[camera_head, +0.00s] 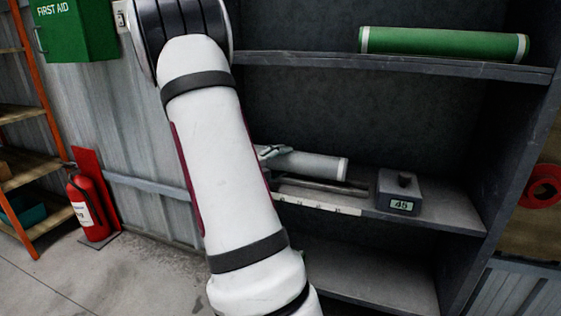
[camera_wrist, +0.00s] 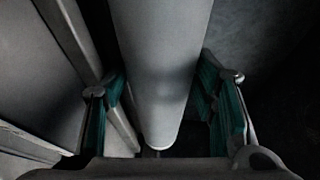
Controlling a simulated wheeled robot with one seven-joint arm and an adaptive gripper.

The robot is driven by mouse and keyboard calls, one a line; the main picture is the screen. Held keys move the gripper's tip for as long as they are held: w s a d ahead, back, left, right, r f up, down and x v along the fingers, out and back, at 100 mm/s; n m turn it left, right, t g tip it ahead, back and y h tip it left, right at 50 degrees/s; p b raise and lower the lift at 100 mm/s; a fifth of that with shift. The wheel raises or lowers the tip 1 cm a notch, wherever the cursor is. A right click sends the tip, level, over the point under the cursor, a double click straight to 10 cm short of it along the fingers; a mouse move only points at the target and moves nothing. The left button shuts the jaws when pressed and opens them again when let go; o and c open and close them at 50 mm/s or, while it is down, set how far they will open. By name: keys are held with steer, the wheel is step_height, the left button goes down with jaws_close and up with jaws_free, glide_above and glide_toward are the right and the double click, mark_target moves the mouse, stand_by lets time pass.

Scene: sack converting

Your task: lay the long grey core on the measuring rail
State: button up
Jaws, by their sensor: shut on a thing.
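The long grey core (camera_head: 318,166) lies roughly level over the middle shelf, its light-rimmed right end clear of my arm and its left part hidden. My gripper (camera_head: 272,154) is shut on the core near its visible left part. In the wrist view the core (camera_wrist: 160,60) runs between the two green-padded fingers of my gripper (camera_wrist: 165,100). The measuring rail (camera_head: 318,203), with a pale marked scale along its front, is just below the core. I cannot tell whether the core touches it.
A grey block with a display reading 45 (camera_head: 400,192) stands at the rail's right end. A green roll (camera_head: 445,43) lies on the upper shelf (camera_head: 390,65). The shelf's right side panel (camera_head: 510,150) bounds the space. A fire extinguisher (camera_head: 90,205) stands at the left.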

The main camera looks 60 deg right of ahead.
steer(key=shift+w+a+f, duration=0.2)
steer(key=shift+w+f, duration=0.1)
steer(key=shift+f, duration=0.45)
steer(key=o, duration=1.7)
steer(key=shift+f, duration=0.1)
steer(key=shift+w+a, duration=0.2)
steer(key=shift+a, duration=0.1)
steer(key=r+v, duration=0.1)
steer(key=v, duration=1)
steer(key=shift+s+r, duration=0.3)
steer(key=shift+r, duration=0.05)
